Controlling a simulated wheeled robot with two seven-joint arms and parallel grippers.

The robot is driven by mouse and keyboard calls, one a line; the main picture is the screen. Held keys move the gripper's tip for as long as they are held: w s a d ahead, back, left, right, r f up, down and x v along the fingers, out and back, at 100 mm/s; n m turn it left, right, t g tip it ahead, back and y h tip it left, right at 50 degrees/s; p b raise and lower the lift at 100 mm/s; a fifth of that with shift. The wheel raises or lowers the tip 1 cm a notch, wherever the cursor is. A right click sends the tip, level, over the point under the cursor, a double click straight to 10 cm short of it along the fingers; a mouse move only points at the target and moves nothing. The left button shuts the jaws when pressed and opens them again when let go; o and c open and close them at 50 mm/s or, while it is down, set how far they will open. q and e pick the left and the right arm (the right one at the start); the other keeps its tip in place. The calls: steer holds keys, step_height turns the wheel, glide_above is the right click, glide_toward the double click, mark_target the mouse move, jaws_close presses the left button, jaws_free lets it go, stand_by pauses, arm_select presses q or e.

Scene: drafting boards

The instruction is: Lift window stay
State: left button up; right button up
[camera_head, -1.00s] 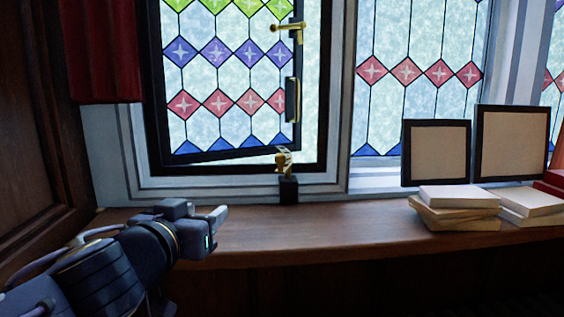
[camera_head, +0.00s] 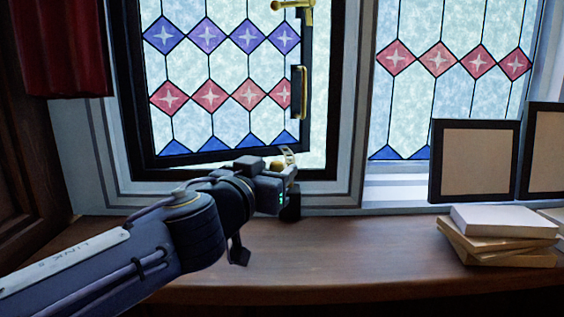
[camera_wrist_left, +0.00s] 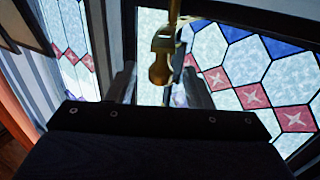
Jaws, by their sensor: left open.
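The brass window stay (camera_head: 288,153) stands at the bottom of the leaded casement window, above a small black block (camera_head: 291,205) on the sill. My left gripper (camera_head: 289,172) is at the stay and hides part of it. In the left wrist view, the stay's brass knob (camera_wrist_left: 159,70) hangs between the two spread fingers of my left gripper (camera_wrist_left: 161,88). The gripper is open, and I cannot tell whether either finger touches the knob. My right gripper is not in view.
The casement (camera_head: 228,155) stands slightly ajar, with a brass handle (camera_head: 293,6) higher up. Stacked books (camera_head: 500,222) and dark-framed panels (camera_head: 474,160) stand on the right of the wooden sill (camera_head: 350,250). The sill's middle is clear. A red curtain (camera_head: 62,60) hangs at left.

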arm_select(q)
steer(key=shift+p+x, duration=0.3)
steer(key=shift+x, duration=1.6)
steer(key=shift+f, duration=0.1)
jaws_close()
